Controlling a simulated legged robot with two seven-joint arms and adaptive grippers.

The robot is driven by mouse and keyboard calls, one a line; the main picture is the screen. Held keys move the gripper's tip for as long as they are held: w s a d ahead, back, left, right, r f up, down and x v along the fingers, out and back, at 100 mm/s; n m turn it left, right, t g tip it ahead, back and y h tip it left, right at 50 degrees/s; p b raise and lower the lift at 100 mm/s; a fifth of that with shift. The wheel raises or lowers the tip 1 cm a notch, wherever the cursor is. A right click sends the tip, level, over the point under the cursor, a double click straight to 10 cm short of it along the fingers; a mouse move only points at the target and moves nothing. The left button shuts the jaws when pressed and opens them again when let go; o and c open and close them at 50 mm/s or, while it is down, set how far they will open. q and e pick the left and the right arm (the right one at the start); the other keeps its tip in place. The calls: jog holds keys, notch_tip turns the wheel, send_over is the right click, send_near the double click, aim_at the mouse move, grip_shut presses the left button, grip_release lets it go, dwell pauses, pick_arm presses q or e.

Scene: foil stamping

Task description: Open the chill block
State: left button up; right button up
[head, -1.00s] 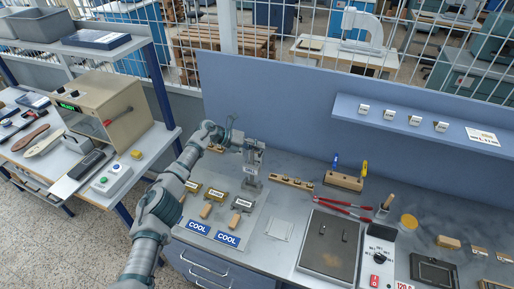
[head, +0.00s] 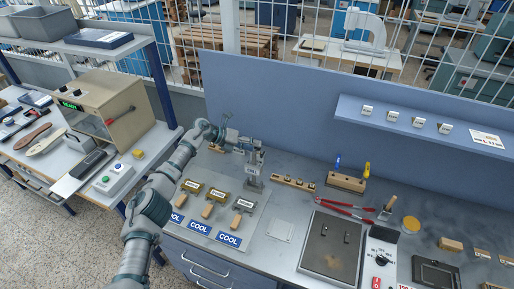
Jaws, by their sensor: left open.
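My left gripper (head: 253,181) is open and points down over the back right of a pale grey plate (head: 258,217), with nothing seen between its fingers. Whether its tips touch the surface is unclear. Blue COOL signs (head: 228,240) lie along the front. I cannot tell for sure which part is the chill block. My right gripper is not in view.
A wooden rack (head: 293,183) and a block with blue and yellow handles (head: 346,182) stand right of the gripper. Red-handled pliers (head: 345,209) lie by a dark plate (head: 330,246). A beige oven (head: 100,108) stands on the left bench. A blue panel closes the back.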

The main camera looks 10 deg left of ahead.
pick_arm(q)
jog(key=v, duration=0.9)
jog(key=shift+w+a+f, duration=0.15)
jog(key=shift+a+f, duration=0.05)
jog(key=shift+a, duration=0.05)
jog(key=shift+d, duration=0.15)
